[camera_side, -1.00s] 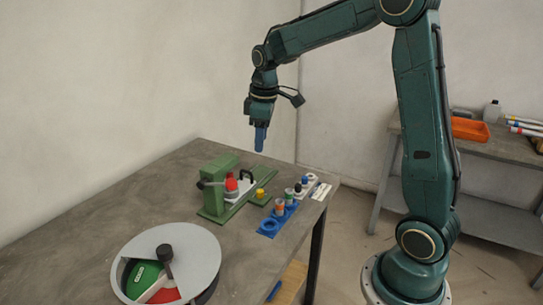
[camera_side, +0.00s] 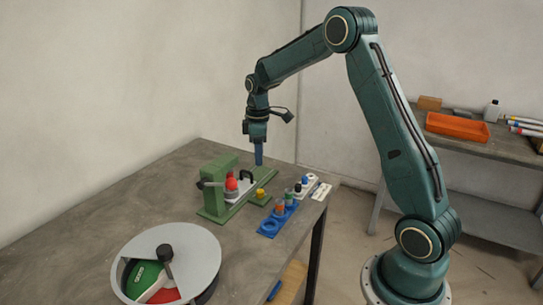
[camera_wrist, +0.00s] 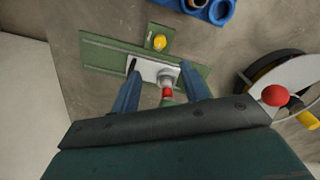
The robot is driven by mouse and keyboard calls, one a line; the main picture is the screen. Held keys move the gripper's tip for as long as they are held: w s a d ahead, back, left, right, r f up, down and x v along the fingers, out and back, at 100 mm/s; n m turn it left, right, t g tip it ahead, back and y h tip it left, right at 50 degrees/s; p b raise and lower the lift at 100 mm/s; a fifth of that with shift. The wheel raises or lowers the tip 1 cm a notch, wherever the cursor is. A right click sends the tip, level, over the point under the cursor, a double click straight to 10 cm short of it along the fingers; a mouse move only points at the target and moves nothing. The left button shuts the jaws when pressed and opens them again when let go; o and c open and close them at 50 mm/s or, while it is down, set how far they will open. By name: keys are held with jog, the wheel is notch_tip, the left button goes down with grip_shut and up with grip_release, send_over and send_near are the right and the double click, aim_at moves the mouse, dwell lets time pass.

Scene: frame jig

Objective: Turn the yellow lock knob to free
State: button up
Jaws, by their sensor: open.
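The yellow lock knob (camera_side: 261,193) sits on a small green side plate of the green jig (camera_side: 214,203); it also shows in the wrist view (camera_wrist: 159,41), near the top centre. My gripper (camera_side: 258,163) is above the far end of the jig, higher than the knob and apart from it. Its blue fingers are spread in the wrist view (camera_wrist: 162,90), with nothing held between them. The jig carries a white carriage (camera_wrist: 150,72) with a black handle (camera_side: 246,176) and a red-topped part (camera_side: 232,184).
A blue holder (camera_side: 269,228) with several small pieces stands right of the jig, with a white tray (camera_side: 320,191) behind it. A round grey turntable (camera_side: 199,246) with green and red sections is at the front. An orange bin (camera_side: 457,127) is on the back bench.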

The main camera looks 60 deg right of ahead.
aim_at(260, 191)
notch_tip(260, 191, down, 13)
jog(key=shift+r, duration=0.1)
dwell(0.5)
grip_shut()
